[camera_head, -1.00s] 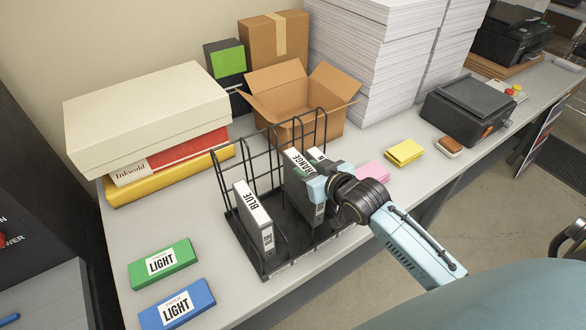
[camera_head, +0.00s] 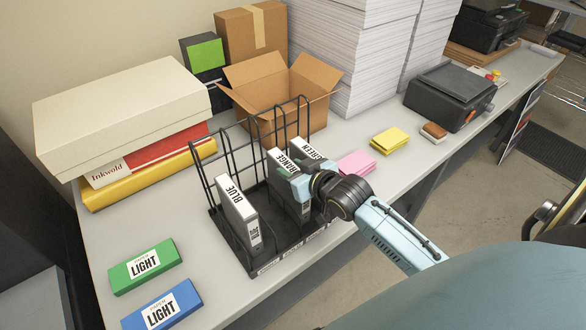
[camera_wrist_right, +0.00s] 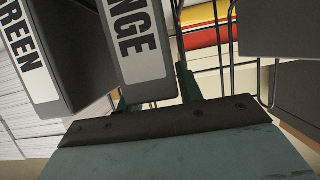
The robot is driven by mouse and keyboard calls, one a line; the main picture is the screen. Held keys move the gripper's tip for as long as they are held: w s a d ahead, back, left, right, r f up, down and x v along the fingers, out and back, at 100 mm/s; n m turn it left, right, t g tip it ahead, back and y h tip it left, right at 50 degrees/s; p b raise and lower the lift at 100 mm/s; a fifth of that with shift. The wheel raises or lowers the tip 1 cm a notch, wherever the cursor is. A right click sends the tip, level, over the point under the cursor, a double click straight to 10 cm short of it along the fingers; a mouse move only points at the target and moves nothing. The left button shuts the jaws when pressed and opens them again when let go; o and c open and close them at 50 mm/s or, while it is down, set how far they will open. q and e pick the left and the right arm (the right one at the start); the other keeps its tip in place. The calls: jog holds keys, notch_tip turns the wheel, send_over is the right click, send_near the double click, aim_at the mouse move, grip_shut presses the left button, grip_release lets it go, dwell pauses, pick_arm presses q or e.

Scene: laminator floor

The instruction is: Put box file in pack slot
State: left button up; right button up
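The orange-labelled box file (camera_head: 284,163), a dark file marked ORANGE, stands in the black wire rack (camera_head: 197,172) between the blue-labelled and green-labelled files. My right gripper (camera_head: 296,188) is at its front edge. In the right wrist view, the gripper (camera_wrist_right: 155,95) has one finger on each side of the orange file (camera_wrist_right: 138,45) and appears shut on it. The file's base is hidden in the head view, so I cannot tell whether it touches the rack floor. My left gripper is not in view.
The blue file (camera_head: 237,213) stands left in the rack, with free room between it and the orange file. The green file (camera_head: 312,150) is close on the right. A green pack (camera_head: 140,265), a blue pack (camera_head: 163,310) and an open carton (camera_head: 275,95) are nearby.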

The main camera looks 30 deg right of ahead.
jog(key=o, duration=0.3)
jog(key=shift+r, duration=0.1)
jog(key=shift+s+r, duration=0.1)
jog(key=shift+r, duration=0.05)
jog(key=v, duration=1.1)
jog(key=shift+s+r, duration=0.1)
jog(key=shift+s, duration=0.25)
